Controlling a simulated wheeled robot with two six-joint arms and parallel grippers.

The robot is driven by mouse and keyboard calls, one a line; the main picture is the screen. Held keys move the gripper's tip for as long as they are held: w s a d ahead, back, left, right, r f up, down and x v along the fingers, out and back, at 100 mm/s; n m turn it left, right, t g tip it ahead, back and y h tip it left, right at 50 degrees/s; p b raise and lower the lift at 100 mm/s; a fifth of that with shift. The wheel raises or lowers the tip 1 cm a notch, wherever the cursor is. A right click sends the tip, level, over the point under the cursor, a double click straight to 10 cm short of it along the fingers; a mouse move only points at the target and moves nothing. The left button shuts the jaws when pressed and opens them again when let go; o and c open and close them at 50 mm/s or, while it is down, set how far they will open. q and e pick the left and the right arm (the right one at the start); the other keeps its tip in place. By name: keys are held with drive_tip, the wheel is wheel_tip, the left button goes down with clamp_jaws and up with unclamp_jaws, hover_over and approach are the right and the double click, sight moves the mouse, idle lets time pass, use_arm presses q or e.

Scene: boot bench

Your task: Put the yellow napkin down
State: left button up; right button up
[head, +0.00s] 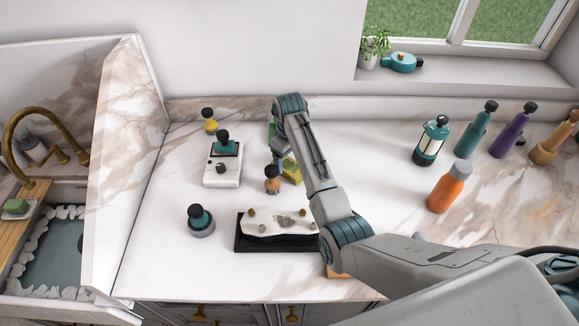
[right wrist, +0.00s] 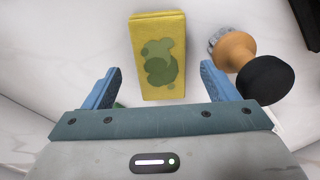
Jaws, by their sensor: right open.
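The yellow napkin (head: 291,170) lies flat on the white marble counter, partly hidden by my right arm in the head view. In the right wrist view the napkin (right wrist: 158,55) shows whole, a folded rectangle with a green blotch. My left gripper is not in view.
A wooden brush with a black knob (right wrist: 250,65) stands close to the right finger. A black tray with a stained white cloth (head: 240,243) lies in front. A white device (head: 222,168) stands left. Several bottles, including an orange one (head: 450,188), stand right. A sink (head: 55,245) is far left.

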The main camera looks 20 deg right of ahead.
sight(289, 165)
drive_tip(key=shift+f+p, duration=0.3)
drive_tip(key=shift+f, duration=1.2)
drive_tip(key=shift+c, duration=0.4)
drive_tip(key=c, duration=1)
